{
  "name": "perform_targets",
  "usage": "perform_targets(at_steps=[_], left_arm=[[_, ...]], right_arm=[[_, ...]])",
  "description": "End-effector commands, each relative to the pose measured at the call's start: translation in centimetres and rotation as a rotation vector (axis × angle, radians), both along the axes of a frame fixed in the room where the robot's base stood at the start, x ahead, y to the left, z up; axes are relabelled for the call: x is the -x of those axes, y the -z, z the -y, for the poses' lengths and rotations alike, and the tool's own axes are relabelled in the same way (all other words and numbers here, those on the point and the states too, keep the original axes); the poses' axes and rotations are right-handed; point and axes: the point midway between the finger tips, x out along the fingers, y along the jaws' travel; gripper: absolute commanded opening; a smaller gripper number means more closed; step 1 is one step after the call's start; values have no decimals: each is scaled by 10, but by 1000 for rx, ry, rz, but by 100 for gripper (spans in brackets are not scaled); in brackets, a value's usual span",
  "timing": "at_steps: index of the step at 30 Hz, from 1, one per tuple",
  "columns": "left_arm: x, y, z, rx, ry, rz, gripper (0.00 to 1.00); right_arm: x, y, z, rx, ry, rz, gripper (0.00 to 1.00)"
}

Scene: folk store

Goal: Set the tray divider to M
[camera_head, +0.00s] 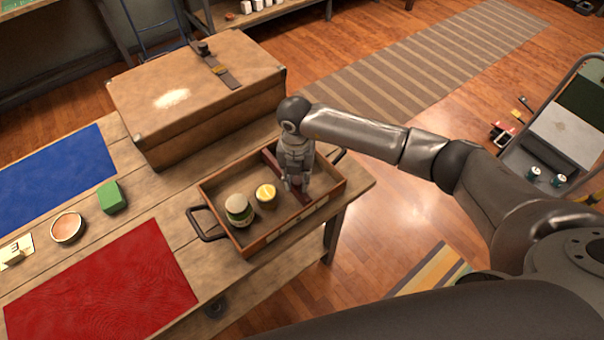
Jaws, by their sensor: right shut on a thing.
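A wooden tray (219,180) with dark side handles sits near the right end of the wooden table. A dark red divider (270,158) runs across the inside of the tray, right of its middle. My right gripper (297,187) reaches down into the tray and is shut on the divider, hiding its middle part. A jar with a pale lid (239,210) and a yellow-topped container (266,196) stand in the tray left of the divider. Pale labels (288,229) are on the tray's front wall; their letters are too small to read. My left gripper is not in view.
A large tan case (200,90) stands close behind the tray. A red mat (100,285), a blue mat (50,180), a green block (111,197) and a round bowl (67,228) are on the table to the left.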

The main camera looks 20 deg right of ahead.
Motion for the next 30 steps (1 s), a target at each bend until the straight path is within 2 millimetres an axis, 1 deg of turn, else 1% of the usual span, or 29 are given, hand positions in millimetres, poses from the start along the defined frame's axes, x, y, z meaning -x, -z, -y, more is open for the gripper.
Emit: perform_targets(at_steps=[1,3,6,9,16,17,21,22,30], left_arm=[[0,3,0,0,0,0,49],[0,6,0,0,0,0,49],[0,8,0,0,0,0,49],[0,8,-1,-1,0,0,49],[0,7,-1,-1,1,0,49],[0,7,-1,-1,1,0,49],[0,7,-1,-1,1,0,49],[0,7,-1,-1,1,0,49],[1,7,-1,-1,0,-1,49]], right_arm=[[4,1,-14,-6,-8,1,0],[9,1,-26,-6,-7,1,0],[13,1,-38,-5,-5,0,0],[15,0,-42,-3,-2,0,0],[15,-1,-42,-3,-1,1,0],[15,-1,-42,-3,-1,1,28],[15,0,-42,-3,-1,1,46],[15,0,-41,-3,-1,1,50],[15,0,-41,-2,-1,0,50]])
